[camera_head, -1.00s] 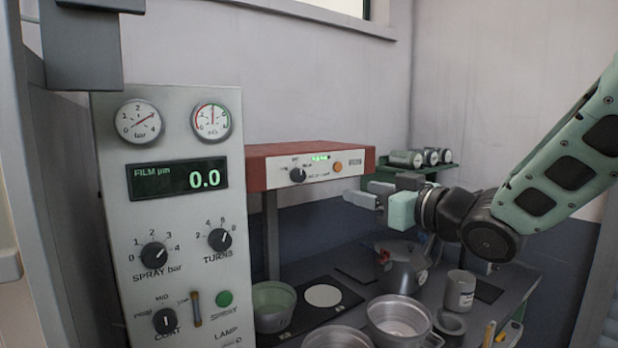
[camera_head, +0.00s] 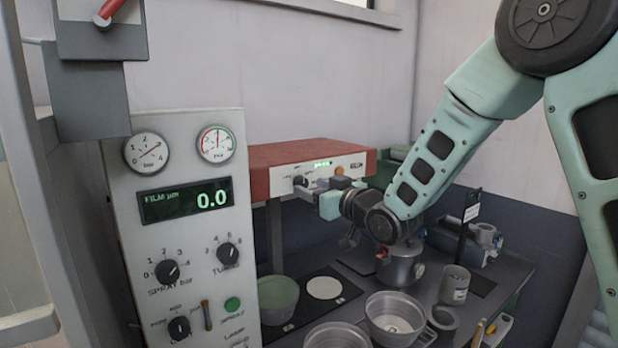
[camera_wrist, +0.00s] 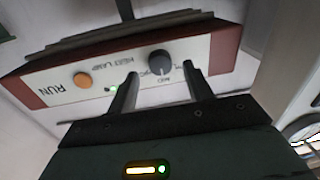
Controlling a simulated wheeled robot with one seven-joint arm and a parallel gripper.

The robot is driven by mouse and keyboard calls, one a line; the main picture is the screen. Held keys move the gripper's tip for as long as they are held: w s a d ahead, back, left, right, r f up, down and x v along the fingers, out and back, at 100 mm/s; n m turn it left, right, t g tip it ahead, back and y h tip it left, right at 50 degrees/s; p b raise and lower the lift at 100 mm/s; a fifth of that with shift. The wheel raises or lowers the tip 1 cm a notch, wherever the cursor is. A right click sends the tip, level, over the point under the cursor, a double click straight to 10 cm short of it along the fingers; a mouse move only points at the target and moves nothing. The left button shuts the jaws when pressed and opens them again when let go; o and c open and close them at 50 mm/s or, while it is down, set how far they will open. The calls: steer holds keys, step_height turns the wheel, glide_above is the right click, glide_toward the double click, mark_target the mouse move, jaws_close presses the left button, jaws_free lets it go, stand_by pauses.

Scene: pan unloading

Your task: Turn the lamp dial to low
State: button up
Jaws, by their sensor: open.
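The lamp dial is a dark round knob (camera_head: 300,181) on the white front panel of a red-topped heat lamp box (camera_head: 310,151). The wrist view shows the knob (camera_wrist: 160,62) large, with lettering around it, including what looks like MID. I cannot tell its exact setting. My gripper (camera_head: 316,197) is at the panel, just in front of and below the dial. In the wrist view my gripper (camera_wrist: 162,84) is open, its two dark fingers on either side of the dial's line. No contact with the knob is clear.
An orange button (camera_wrist: 82,80) and a small green light sit beside the dial. A control cabinet (camera_head: 190,262) with gauges and knobs stands left.

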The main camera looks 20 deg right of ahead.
mark_target(301, 183)
steer(key=shift+x, duration=1.1)
steer(key=c, duration=1)
steer(key=shift+f+n+b, duration=0.15)
steer(key=shift+n+b, duration=0.15)
steer(key=shift+b, duration=0.15)
steer(key=n+h+b, duration=0.1)
steer(key=n+b, duration=0.9)
steer(key=b, duration=0.7)
steer(key=shift+n+b, duration=0.3)
steer(key=shift+b, duration=0.05)
steer(key=shift+r, duration=0.25)
